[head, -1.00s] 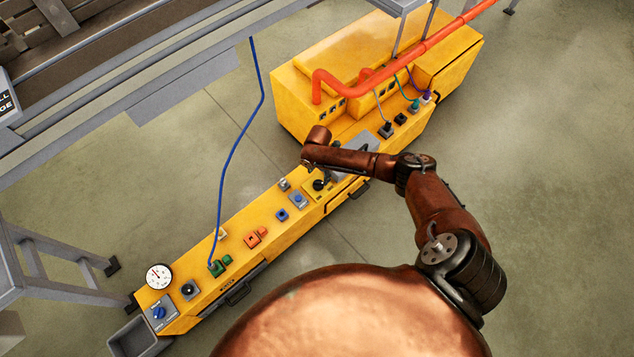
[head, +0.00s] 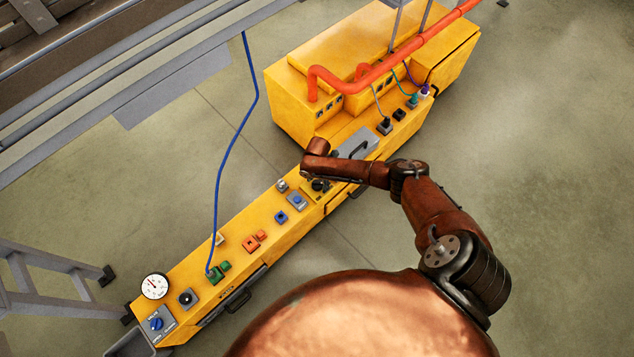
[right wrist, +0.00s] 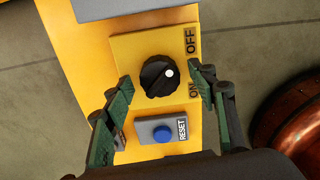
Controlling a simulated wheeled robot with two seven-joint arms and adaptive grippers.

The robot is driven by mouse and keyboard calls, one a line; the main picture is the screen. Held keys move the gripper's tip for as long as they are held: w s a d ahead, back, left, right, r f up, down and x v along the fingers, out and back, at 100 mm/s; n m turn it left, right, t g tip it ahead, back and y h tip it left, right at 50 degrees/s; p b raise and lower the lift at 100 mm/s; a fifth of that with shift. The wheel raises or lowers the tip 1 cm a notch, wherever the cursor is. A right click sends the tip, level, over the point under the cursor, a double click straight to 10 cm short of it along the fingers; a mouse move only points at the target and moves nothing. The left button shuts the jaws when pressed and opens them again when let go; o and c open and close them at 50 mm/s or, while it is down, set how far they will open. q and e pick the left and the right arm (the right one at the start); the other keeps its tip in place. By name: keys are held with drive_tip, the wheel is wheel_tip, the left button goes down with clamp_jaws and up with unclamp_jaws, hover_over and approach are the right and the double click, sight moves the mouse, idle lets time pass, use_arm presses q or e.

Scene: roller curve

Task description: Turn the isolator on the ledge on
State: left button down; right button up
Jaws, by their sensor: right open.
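The isolator is a black rotary knob (right wrist: 158,77) on a yellow plate, with a white dot on its right side. In the right wrist view the dot lies between the OFF label (right wrist: 190,41) and the ON label (right wrist: 194,87). My right gripper (right wrist: 160,80) is open, with one green-padded finger on each side of the knob; I cannot tell whether either touches it. In the head view the knob (head: 319,185) sits on the yellow ledge (head: 262,222), just below my right wrist, and the fingers are largely hidden. My left gripper is not in view.
A blue RESET button (right wrist: 162,134) sits close by the knob. Along the ledge are orange buttons (head: 251,243), green buttons (head: 215,274) with a blue cable, and a gauge (head: 154,286). A grey cover with a handle (head: 356,147) and a yellow cabinet (head: 300,110) stand beyond.

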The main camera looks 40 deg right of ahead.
drive_tip(key=shift+c, duration=0.7)
drive_tip(key=c, duration=1)
